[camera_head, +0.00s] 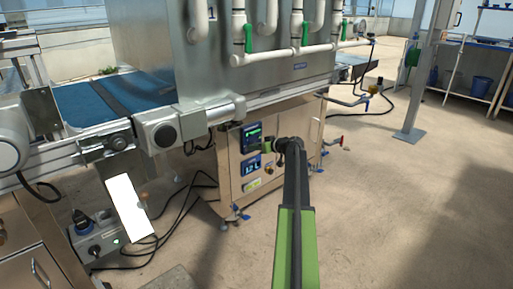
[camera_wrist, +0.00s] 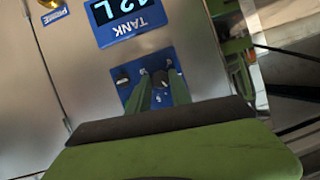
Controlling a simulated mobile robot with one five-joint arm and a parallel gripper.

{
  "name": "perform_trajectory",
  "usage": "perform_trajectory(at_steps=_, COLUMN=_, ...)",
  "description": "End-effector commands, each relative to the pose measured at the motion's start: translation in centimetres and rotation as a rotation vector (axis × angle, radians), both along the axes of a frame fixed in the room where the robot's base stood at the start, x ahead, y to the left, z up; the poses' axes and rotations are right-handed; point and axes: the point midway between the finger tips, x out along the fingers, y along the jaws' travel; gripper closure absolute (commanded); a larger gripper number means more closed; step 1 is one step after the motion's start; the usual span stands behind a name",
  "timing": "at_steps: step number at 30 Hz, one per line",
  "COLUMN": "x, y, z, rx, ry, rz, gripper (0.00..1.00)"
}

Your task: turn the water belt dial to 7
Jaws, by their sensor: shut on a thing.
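The panel's markings are too small to read, so I cannot tell the setting. In the head view my gripper (camera_head: 283,148) is against the cabinet front, and the arm hides the dials.
A tank display (camera_wrist: 123,18) reading 12 L sits beside the panel, upside down in the wrist view. The steel cabinet (camera_head: 233,194) stands under a conveyor with a blue belt (camera_head: 85,104). Black cables (camera_head: 178,215) lie left.

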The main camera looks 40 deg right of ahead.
Motion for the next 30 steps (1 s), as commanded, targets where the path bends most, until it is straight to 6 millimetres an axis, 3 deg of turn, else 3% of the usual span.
perform_trajectory(at_steps=11, x=0.00, y=-0.42, z=-0.39, rx=0.207, ry=-0.017, rz=-0.003, gripper=1.00)
perform_trajectory(at_steps=30, x=-0.07, y=-0.65, z=-1.01, rx=0.812, ry=-0.057, rz=-0.001, gripper=1.00)
